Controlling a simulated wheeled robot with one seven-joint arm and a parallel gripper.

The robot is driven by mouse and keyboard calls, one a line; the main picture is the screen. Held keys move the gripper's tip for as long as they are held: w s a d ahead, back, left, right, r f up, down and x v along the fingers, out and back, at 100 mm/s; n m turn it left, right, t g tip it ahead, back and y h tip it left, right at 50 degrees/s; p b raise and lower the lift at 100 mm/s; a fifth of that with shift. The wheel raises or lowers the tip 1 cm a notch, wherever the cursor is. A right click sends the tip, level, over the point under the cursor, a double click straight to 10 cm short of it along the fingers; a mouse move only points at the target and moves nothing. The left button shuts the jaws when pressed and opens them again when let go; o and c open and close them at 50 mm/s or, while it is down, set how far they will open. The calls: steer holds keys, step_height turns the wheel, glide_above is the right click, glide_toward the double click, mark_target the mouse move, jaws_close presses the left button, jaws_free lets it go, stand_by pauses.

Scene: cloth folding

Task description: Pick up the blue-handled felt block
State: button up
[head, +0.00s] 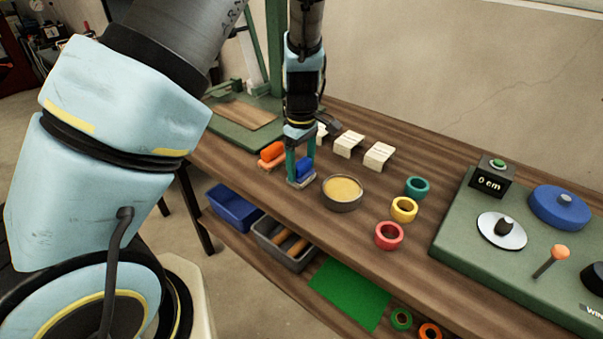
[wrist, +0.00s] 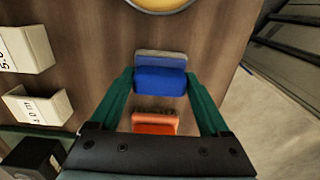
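The blue-handled felt block (head: 304,168) has a rounded blue handle on a pale grey base, on the wooden bench near its front edge. My gripper (head: 301,165) points down over it, with one green finger on each side of the handle. In the wrist view, the fingertips of my gripper (wrist: 160,78) meet both ends of the blue handle (wrist: 160,82) with no clear gap. I cannot tell whether the base is clear of the bench. An orange-handled block (head: 272,152) lies just left; it also shows in the wrist view (wrist: 155,126), partly hidden by my gripper.
A round bowl (head: 342,204) with yellowish contents stands close to the right. White labelled blocks (head: 379,155) stand behind. Red (head: 389,236), yellow (head: 404,210) and teal (head: 417,187) rings lie further right, before a green board (head: 465,235). Bins (head: 234,207) sit on the lower shelf.

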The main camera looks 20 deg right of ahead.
mark_target(301, 162)
steer(key=c, duration=0.7)
steer(key=shift+r, duration=0.15)
steer(key=shift+c, duration=0.2)
step_height(301, 162, up, 10)
steer(key=shift+f+b, duration=0.1)
steer(key=shift+b, duration=0.45)
